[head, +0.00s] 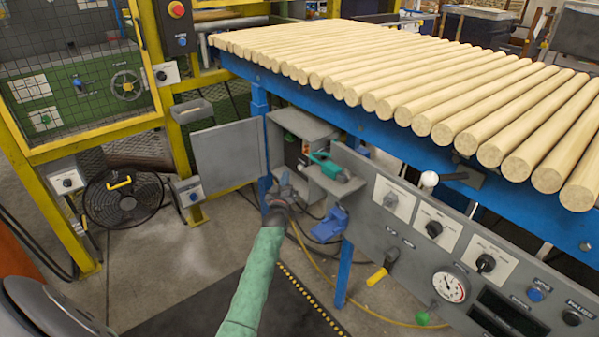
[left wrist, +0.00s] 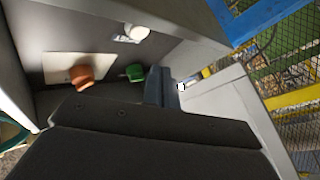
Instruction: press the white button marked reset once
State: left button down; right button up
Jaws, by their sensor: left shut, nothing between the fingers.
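In the left wrist view, a white round button (left wrist: 137,31) stands on the inner wall of a grey box, beside a small label too blurred to read. A green button (left wrist: 135,72) and an orange knob (left wrist: 82,76) are lower down. My left gripper (left wrist: 158,84) is shut and empty, its fingers close to the green button and apart from the white one. In the head view my left gripper (head: 281,184) is at the lower front of the open grey box (head: 301,124). The white button cannot be made out there. My right gripper is out of view.
The box's grey door (head: 230,155) stands open on the left. A shelf with a teal tool (head: 328,166) and a grey control panel (head: 393,200) lie to the right. A blue-framed table (head: 345,112) of wooden rods is above. A fan (head: 123,197) stands left.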

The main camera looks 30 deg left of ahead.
aim_at(300, 168)
pick_arm(q)
jog(key=shift+w+d, duration=0.3)
jog(key=shift+w, duration=0.4)
jog(key=shift+w+d, duration=0.3)
jog(key=shift+w, duration=0.4)
jog(key=shift+w+d, duration=0.1)
jog(key=shift+w, duration=0.1)
dwell(1.0)
jog(key=shift+w+d+r, duration=0.1)
jog(key=shift+w, duration=0.15)
dwell(0.3)
